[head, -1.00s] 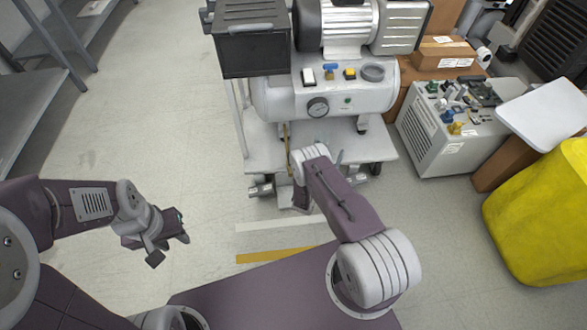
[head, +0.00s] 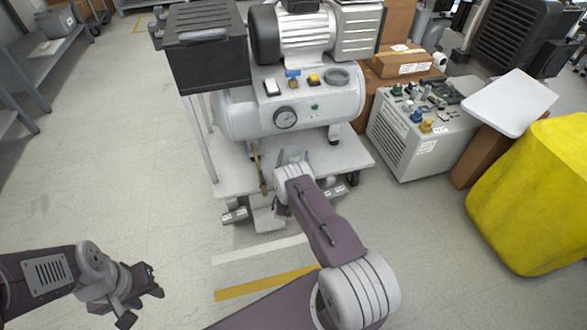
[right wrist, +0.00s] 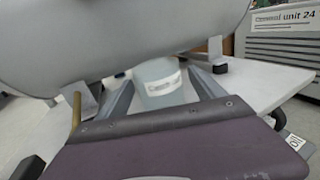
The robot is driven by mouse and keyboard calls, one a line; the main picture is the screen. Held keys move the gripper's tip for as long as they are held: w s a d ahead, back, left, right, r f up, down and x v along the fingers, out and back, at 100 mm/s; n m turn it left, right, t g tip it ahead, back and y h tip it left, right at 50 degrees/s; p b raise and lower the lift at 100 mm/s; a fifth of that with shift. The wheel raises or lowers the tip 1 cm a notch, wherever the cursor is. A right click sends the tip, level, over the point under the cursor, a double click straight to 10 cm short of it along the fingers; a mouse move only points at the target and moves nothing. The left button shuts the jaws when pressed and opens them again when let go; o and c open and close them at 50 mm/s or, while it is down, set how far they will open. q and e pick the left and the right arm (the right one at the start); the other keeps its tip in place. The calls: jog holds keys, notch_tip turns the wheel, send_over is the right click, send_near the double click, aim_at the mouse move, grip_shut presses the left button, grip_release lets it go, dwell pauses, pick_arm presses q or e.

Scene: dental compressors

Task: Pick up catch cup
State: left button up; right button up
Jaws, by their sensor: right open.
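The catch cup (right wrist: 160,88) is a pale translucent cup with a white label. It stands on the white cart shelf under the tank, and in the right wrist view it appears between the two fingers of my right gripper (right wrist: 160,78). The gripper is open, with a finger on either side of the cup; I cannot tell if either touches it. In the head view the cup (head: 292,154) shows faintly, mostly hidden by my right wrist. My left gripper (head: 150,283) hangs over bare floor at lower left, with nothing visible in it; its jaw opening is unclear.
The grey compressor tank (head: 240,115) with its gauge (head: 286,117) hangs close above the cup. A brass pipe (head: 258,168) stands left of my right wrist. The cart shelf (head: 345,155) holds it all. Floor at left is clear.

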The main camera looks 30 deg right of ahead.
jog(key=shift+w+d, duration=0.1)
jog(key=shift+r, duration=0.15)
jog(key=c, duration=1.5)
